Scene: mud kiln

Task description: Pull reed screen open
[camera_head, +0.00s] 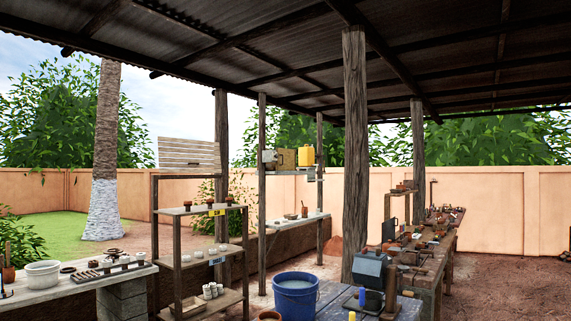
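I cannot make out a reed screen with certainty. A pale slatted panel (189,153) stands tilted at the top of the dark-framed shelf rack (190,210), left of the middle; I cannot tell whether it is the screen. Neither of my grippers is in view.
A wooden post (355,150) stands right of centre. A blue bucket (295,297) is in the front middle, beside a grey table (335,300). A long cluttered workbench (436,262) runs back at right. A stone bench (60,291) is at left. Bare ground (510,280) is open at right.

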